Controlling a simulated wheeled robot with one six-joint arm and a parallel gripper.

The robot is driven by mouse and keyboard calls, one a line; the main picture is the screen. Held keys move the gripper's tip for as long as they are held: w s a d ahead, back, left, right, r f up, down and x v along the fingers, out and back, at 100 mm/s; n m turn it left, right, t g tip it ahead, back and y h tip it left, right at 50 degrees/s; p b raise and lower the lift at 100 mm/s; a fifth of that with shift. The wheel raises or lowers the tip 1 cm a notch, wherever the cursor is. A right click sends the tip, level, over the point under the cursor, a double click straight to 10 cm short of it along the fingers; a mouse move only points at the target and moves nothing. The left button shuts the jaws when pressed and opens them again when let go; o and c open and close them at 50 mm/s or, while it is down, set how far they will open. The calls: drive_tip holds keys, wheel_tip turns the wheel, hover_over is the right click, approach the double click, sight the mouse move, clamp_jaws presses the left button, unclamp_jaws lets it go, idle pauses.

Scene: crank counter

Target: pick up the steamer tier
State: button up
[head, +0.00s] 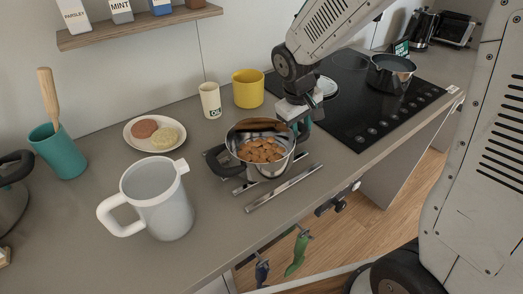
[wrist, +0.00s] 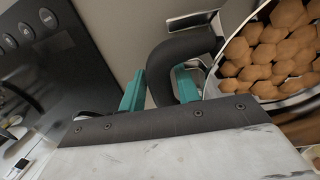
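The steamer tier (head: 266,169) is a round metal vessel with black loop handles, full of brown pieces. It stands on the counter, and I see no clear gap under it. In the wrist view its brown contents (wrist: 268,56) and rim fill the upper right. My gripper (head: 303,127) is at its right-hand handle. In the wrist view the teal fingers of my gripper (wrist: 160,88) lie on both sides of the black handle (wrist: 185,45), close against it, so it looks shut on it. The fingertips are partly hidden in the head view.
Metal bars (head: 284,188) lie in front of the tier. A frosted pitcher (head: 158,200), a plate (head: 137,142) with two patties, a cup (head: 210,101) and a yellow pot (head: 248,90) stand around it. The black cooktop (head: 366,120) with a saucepan (head: 391,76) is to the right.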

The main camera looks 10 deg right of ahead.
clamp_jaws()
drive_tip(key=shift+r, duration=0.1)
